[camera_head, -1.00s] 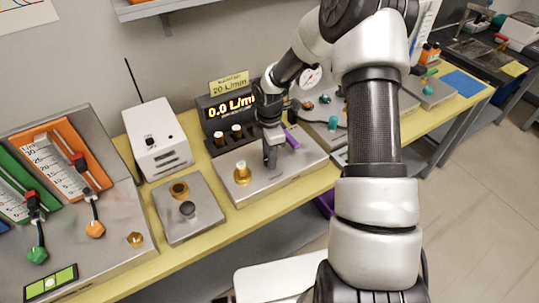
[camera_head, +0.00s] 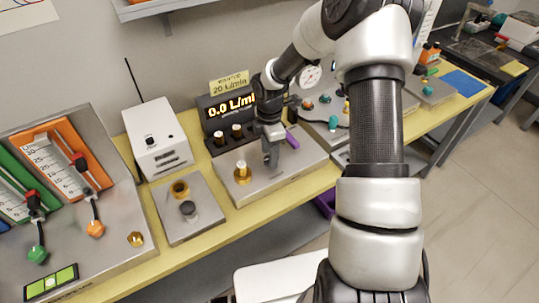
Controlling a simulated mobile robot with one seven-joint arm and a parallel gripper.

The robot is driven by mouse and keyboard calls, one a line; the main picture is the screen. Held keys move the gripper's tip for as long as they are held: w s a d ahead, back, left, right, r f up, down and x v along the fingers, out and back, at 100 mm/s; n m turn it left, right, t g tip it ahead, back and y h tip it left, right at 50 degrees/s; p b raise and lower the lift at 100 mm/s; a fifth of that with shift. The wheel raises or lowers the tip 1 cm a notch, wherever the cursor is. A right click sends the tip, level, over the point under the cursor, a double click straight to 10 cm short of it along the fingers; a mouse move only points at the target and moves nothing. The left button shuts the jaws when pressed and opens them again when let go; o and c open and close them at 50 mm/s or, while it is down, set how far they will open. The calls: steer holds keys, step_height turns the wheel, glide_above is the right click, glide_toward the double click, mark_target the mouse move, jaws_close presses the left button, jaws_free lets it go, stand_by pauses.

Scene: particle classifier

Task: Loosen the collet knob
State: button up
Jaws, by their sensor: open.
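My gripper (camera_head: 270,160) is open and points down over the metal plate (camera_head: 292,174) in front of the flow display. A brass stepped fitting (camera_head: 242,174) stands upright on that plate, just left of my gripper and apart from it. A purple piece (camera_head: 291,139) lies to the right of my gripper. On the smaller plate to the left are a brass ring (camera_head: 180,189) and a grey knob (camera_head: 188,209). No label shows which round part is the collet knob. My wrist and gripper hide part of the plate behind them.
The display (camera_head: 226,108) reads 0.0 L/min, below a yellow 20 L/min sign. A white box (camera_head: 157,139) with an antenna stands to the left. Flow gauges with levers (camera_head: 75,175) are at far left. More fixtures stand behind my arm at right.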

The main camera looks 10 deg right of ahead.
step_height(320, 180, up, 16)
steer(key=shift+r+p, duration=0.2)
steer(key=shift+p, duration=0.2)
steer(key=s+r+m+t+p, duration=0.1)
steer(key=s+r+m+t, duration=0.1)
steer(key=s+r+m, duration=0.7)
steer(key=s+r+m+t+p, duration=0.1)
steer(key=s+r+m+t, duration=0.2)
steer(key=s+r+m, duration=0.6)
steer(key=s+m, duration=0.1)
steer(key=s, duration=0.6)
steer(key=shift+s+r+t, duration=0.2)
steer(key=shift+r+t, duration=0.1)
